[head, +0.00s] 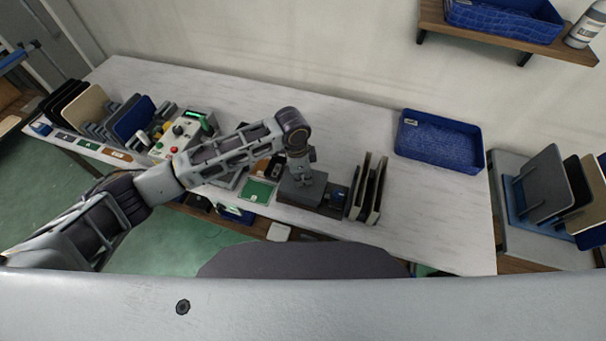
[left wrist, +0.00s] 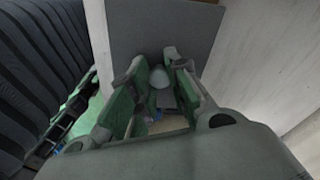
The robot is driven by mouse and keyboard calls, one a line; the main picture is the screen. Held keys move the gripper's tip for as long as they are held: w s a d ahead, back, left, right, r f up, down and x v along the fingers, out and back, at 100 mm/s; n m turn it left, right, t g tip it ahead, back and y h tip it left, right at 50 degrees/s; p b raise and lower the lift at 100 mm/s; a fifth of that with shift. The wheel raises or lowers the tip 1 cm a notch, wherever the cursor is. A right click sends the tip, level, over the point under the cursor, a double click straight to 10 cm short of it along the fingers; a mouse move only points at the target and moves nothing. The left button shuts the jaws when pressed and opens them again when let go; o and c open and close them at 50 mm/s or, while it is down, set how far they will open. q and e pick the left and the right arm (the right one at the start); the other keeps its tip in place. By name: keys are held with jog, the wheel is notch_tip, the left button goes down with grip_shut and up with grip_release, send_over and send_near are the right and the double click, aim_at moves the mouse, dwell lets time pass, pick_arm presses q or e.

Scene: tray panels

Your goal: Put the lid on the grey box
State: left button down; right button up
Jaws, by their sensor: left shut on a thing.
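My left gripper (head: 300,176) reaches down over the middle of the table. It is shut on the grey lid (head: 292,193), a flat dark grey plate under the fingers. In the left wrist view the lid (left wrist: 150,35) lies beyond the gripper (left wrist: 160,95), with a pale knob-like part between the fingers. The grey box (head: 328,209) appears as a dark shape below and right of the lid, partly hidden by it. I cannot tell whether lid and box touch. My right gripper is not in view.
Upright dark panels (head: 370,190) stand just right of the box. A control box (head: 185,133) with buttons stands farther left. A blue basket (head: 438,142) sits at the back right. The right front of the table is clear.

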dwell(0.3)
pick_arm(q)
jog(key=c, duration=1.3)
grip_release()
jog(key=o, duration=0.3)
jog(key=shift+o, duration=0.2)
jog(key=shift+r, duration=0.1)
